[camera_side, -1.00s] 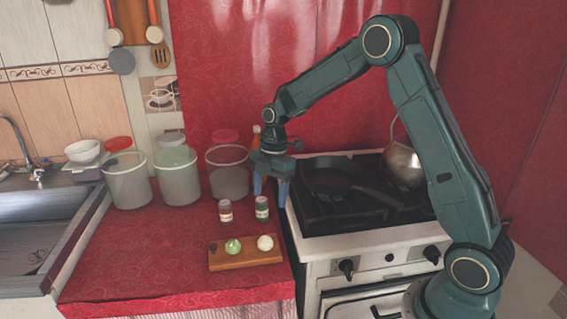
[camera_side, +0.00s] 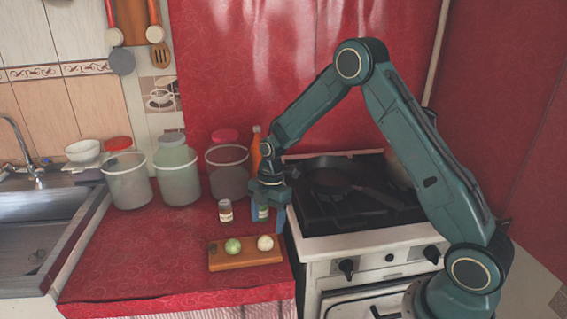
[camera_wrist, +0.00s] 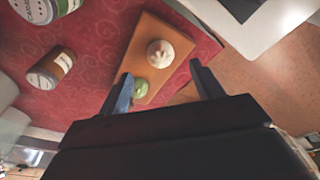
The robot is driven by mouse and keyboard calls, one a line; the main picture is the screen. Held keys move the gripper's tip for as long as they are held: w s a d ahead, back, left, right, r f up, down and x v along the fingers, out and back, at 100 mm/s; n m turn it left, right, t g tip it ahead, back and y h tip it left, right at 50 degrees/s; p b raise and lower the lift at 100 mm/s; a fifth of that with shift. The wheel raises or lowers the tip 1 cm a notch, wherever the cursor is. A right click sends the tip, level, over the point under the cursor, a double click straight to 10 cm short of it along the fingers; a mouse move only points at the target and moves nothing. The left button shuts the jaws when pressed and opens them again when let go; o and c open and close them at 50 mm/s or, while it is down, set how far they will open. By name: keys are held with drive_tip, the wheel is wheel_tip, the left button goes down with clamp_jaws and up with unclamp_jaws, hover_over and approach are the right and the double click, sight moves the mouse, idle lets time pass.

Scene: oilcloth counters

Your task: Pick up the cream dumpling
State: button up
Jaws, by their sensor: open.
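The cream dumpling (camera_side: 265,243) sits on the right part of a wooden board (camera_side: 248,259) on the red counter. The wrist view also shows the cream dumpling (camera_wrist: 161,53), beyond my fingertips and roughly in line with the space between them. A green dumpling (camera_side: 233,246) lies to its left on the board; in the wrist view it shows (camera_wrist: 141,89) beside the left finger. My gripper (camera_side: 267,222) is open and empty, above and behind the board. In the wrist view its two blue fingers (camera_wrist: 160,80) stand wide apart. Neither finger visibly touches a dumpling.
A small jar (camera_side: 225,211) stands behind the board; a second jar is partly hidden by my gripper. Several clear buckets (camera_side: 127,181) line the back. The stove (camera_side: 370,235) with a pan (camera_side: 330,175) is right of the counter. The counter's left front is clear.

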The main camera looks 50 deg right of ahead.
sight(265, 238)
drive_tip(key=shift+a+f, duration=0.1)
drive_tip(key=shift+f, duration=0.4)
drive_tip(key=shift+f, duration=0.1)
drive_tip(key=shift+a+f, duration=0.25)
drive_tip(key=shift+f, duration=1)
drive_tip(key=shift+a+f, duration=0.25)
drive_tip(key=shift+f, duration=0.95)
drive_tip(key=c, duration=0.7)
